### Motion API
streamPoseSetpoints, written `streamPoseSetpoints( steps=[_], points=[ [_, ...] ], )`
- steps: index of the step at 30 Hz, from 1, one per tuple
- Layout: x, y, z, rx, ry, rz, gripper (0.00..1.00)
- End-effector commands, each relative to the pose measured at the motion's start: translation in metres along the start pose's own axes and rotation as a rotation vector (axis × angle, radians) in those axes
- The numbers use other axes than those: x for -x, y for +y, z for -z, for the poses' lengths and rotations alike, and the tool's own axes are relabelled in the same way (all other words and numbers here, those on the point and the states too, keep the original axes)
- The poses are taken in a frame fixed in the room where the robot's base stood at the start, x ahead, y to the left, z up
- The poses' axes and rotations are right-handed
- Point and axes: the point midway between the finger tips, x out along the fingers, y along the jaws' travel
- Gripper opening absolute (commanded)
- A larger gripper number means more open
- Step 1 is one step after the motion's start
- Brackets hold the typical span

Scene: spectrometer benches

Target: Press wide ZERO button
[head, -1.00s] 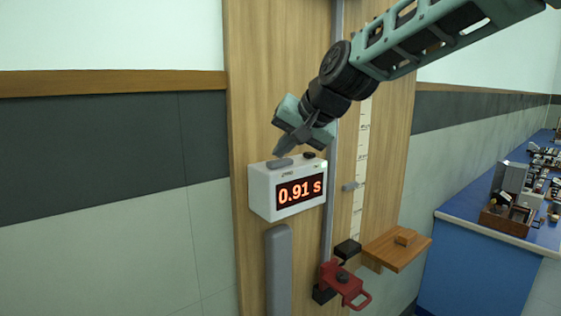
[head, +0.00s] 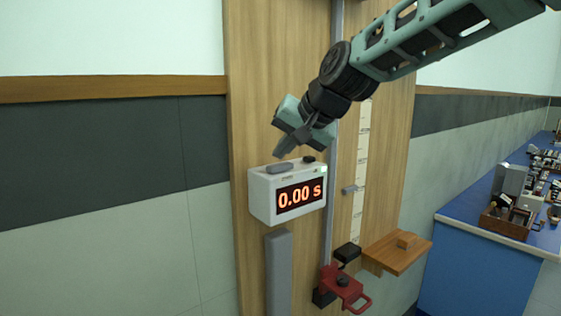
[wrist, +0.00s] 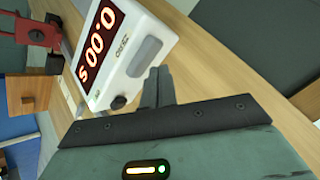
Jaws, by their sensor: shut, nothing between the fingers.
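A white timer box (head: 262,200) is mounted on the wooden board, and its red display (head: 300,196) reads 0.00 s. The wide grey button (head: 280,168) lies on its top; it also shows in the wrist view (wrist: 145,56). A small dark knob (head: 309,159) sits beside it on the top. My gripper (head: 280,153) is shut and empty, pointing down just above the wide button. In the wrist view its closed fingertips (wrist: 159,72) are close to the button's edge, with a small gap visible in the head view.
A red clamp with a handle (head: 343,285) and a wooden shelf (head: 398,250) stand out below right of the box. A metal rail (head: 333,215) and a scale (head: 359,170) run up the board. A blue bench (head: 470,222) with instruments is at right.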

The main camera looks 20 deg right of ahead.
Motion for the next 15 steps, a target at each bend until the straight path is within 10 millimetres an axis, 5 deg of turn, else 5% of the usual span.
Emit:
streamPoseSetpoints(
  steps=[15],
  points=[
    [0.0096, -0.007, 0.0071, 0.001, 0.001, 0.0, 0.0]
  ],
)
